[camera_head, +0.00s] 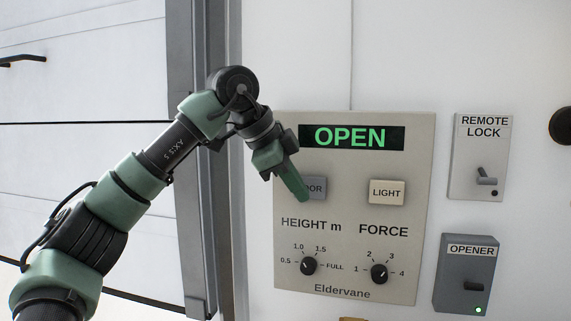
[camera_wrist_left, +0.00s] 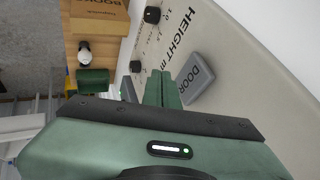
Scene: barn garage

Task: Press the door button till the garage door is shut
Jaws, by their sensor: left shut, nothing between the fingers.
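The grey DOOR button (camera_head: 317,188) is on the left of a beige wall panel (camera_head: 345,262), partly hidden by my fingers. It also shows in the left wrist view (camera_wrist_left: 197,86). The panel's display (camera_head: 351,137) reads OPEN in green. My left gripper (camera_head: 302,193) is shut and empty, its green fingertips in front of the button's left part. In the left wrist view the fingers (camera_wrist_left: 165,88) appear beside the button; I cannot tell whether they touch it. A white panelled door-like surface (camera_head: 85,90) with a dark handle stands left. My right gripper is not in view.
The LIGHT button (camera_head: 387,192) sits right of the DOOR button. Below are the HEIGHT knob (camera_head: 308,266) and FORCE knob (camera_head: 379,273). Further right are the REMOTE LOCK switch (camera_head: 486,177) and the OPENER box (camera_head: 467,270) with a green light. A grey vertical post (camera_head: 200,220) stands left of the panel.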

